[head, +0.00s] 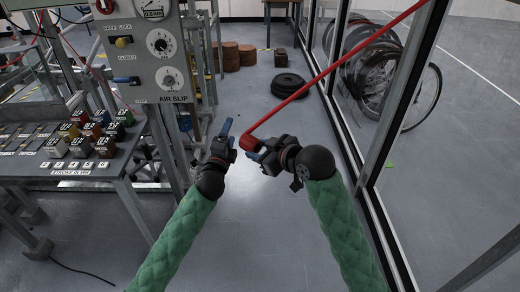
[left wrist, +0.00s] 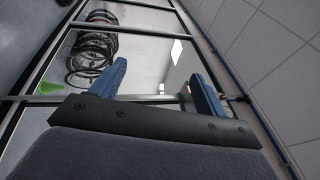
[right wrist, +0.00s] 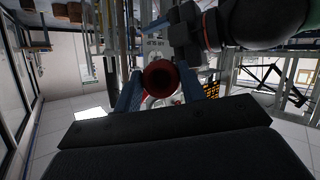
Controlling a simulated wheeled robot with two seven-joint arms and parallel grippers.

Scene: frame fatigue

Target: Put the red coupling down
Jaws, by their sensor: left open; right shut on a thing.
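The red coupling (head: 250,143) is at the end of a red hose (head: 330,72) that slants up to the top right in the head view. My right gripper (head: 259,150) is shut on the coupling and holds it in the air above the floor. In the right wrist view the coupling's round dark-red end (right wrist: 161,78) shows between the blue fingers. My left gripper (head: 226,138) is just left of the coupling, apart from it. In the left wrist view its two blue fingers (left wrist: 158,88) are spread, with nothing between them.
A bench with coloured blocks (head: 80,138) and a grey gauge panel (head: 160,65) stand at the left. Black discs (head: 289,84) lie on the floor ahead. The floor between is clear.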

